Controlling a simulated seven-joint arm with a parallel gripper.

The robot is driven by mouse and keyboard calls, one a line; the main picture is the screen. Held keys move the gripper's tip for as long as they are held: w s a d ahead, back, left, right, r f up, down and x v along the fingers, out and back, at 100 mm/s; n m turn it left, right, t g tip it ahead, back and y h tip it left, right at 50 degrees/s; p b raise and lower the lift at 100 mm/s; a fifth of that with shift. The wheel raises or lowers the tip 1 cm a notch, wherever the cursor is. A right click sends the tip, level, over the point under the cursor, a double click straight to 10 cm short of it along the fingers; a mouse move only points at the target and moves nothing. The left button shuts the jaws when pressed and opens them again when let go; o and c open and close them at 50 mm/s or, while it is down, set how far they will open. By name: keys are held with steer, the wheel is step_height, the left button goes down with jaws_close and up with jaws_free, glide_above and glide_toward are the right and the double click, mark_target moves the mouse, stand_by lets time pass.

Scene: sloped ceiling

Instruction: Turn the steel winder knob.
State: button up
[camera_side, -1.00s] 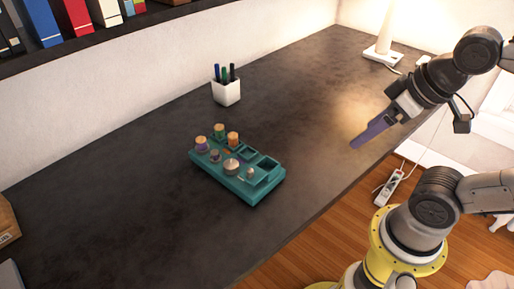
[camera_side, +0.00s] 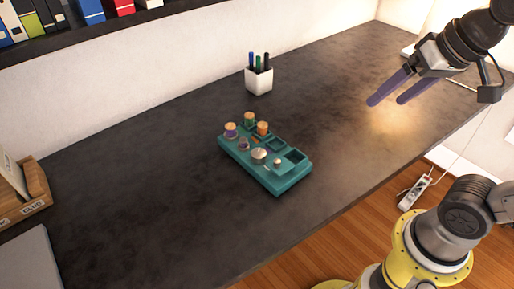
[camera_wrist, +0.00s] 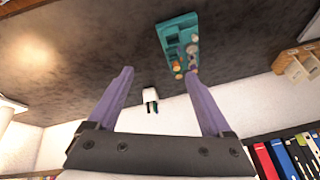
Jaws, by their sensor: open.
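The steel winder knob (camera_side: 259,155) is a small round silver disc on top of a teal box (camera_side: 277,186) on the dark table. In the wrist view, the teal box (camera_wrist: 180,21) lies at the top, with a greyish round part that may be the knob (camera_wrist: 192,48). My gripper (camera_side: 388,101) is open and empty, in the air to the right of the box and well apart from it. Its two purple fingers also show in the wrist view (camera_wrist: 159,72), spread wide with nothing between them.
Several spools with orange-tan tops (camera_side: 231,130) stand on the box's left part; open square compartments are at its right. A white pen cup (camera_side: 259,80) stands behind it. A wooden box (camera_side: 35,192) is at the left edge. The table around the teal box is clear.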

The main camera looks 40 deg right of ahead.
steer(key=w+a+r+m+g, duration=0.1)
steer(key=w+a+r+m, duration=0.1)
steer(key=w, duration=0.6)
steer(key=m+g, duration=0.2)
steer(key=g, duration=0.3)
glide_above(258, 152)
step_height(258, 152, down, 15)
steer(key=shift+n, duration=0.3)
step_height(258, 152, down, 14)
steer(key=shift+r, duration=0.15)
jaws_close()
